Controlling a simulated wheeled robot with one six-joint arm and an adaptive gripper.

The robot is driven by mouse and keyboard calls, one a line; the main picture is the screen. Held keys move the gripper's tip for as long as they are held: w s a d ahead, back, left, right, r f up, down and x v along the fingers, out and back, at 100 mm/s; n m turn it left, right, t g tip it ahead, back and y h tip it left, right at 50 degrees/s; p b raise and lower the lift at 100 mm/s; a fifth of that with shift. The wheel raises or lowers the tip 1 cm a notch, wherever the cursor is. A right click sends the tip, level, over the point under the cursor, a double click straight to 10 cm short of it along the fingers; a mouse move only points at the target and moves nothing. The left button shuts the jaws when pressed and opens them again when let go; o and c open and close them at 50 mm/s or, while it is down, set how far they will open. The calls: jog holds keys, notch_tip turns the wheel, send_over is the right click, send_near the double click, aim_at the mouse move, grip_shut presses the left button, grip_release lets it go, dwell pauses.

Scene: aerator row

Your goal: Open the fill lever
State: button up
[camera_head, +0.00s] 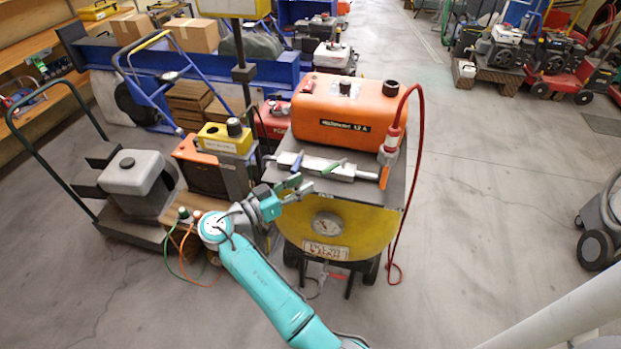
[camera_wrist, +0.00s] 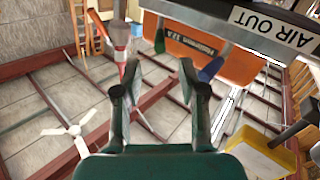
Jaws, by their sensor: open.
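A silver manifold bar (camera_head: 318,167) lies across the top of the machine in front of the orange tank (camera_head: 345,110). It carries a blue lever (camera_head: 297,162) and a green lever (camera_head: 332,166); an orange-red handle (camera_head: 384,177) is at its right end. I cannot tell which one is the fill lever; no fill label is readable. My gripper (camera_head: 302,187) is open and empty, in front of the bar near its left part, apart from the levers. In the wrist view my open fingers (camera_wrist: 160,66) point toward the green lever (camera_wrist: 160,40) and blue lever (camera_wrist: 211,69).
An "AIR OUT" plate (camera_wrist: 272,25) is close in the wrist view. A red hose (camera_head: 420,130) hangs at the machine's right. A yellow box (camera_head: 225,138) and a grey-topped machine (camera_head: 135,172) stand left.

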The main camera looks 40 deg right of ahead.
jog(key=shift+a, duration=0.25)
jog(key=c, duration=0.3)
jog(key=shift+s+d+f, duration=0.15)
jog(key=shift+d+f, duration=0.05)
jog(key=c, duration=0.5)
jog(key=s+d+f+m+t, duration=0.1)
jog(key=s+d+f+m+t+y, duration=0.1)
jog(key=s+t, duration=0.1)
jog(key=shift+s+d+y, duration=0.15)
jog(key=shift+d+y, duration=0.1)
jog(key=shift+y, duration=0.05)
grip_shut()
jog(key=s+a+r+m+t+y, duration=0.1)
jog(key=s+r+m+t+y, duration=0.4)
jog(key=s+m+t, duration=0.45)
jog(key=n, duration=0.2)
send_near(334, 168)
jog(key=s+d+x, duration=0.1)
jog(key=x, duration=0.4)
jog(key=shift+w+a+g, duration=0.1)
jog(key=shift+w+g, duration=0.35)
jog(key=shift+w, duration=0.55)
